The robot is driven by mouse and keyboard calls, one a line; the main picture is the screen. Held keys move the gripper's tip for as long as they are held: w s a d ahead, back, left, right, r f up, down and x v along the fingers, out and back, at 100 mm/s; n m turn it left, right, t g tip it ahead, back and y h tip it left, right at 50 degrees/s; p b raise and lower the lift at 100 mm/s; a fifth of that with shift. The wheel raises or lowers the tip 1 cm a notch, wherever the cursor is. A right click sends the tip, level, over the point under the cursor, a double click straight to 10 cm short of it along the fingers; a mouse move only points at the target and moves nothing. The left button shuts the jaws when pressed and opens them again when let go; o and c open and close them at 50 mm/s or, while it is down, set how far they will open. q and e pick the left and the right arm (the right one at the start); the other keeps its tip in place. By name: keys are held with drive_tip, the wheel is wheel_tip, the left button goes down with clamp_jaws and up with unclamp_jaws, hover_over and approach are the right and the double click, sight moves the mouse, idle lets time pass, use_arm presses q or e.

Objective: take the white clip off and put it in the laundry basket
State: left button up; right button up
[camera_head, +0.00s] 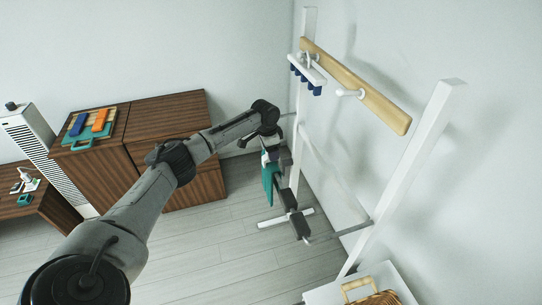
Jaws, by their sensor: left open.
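A white clip-like bar (307,69) with several dark blue pegs under it hangs at the left part of a wooden rail (362,90) on a white wall rack. My left arm comes in from the lower left, and its wrist bends down beside the rack. My left gripper (303,228) is low, well below the white bar and apart from it. It is open; its fingertips are small and dark, and I see nothing held between them. A wicker laundry basket (378,299) with a light wooden handle shows at the lower right, cut by the picture edge. My right gripper is not in view.
A white peg (349,93) on the rail is empty. The rack's white post (410,165) stands on the right. Brown cabinets (168,113) carry a teal tray (91,137) with blue and orange items. A teal piece (268,181) shows beside my wrist.

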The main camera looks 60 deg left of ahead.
use_arm(q)
drive_tip(key=shift+f, duration=0.1)
drive_tip(key=c, duration=1)
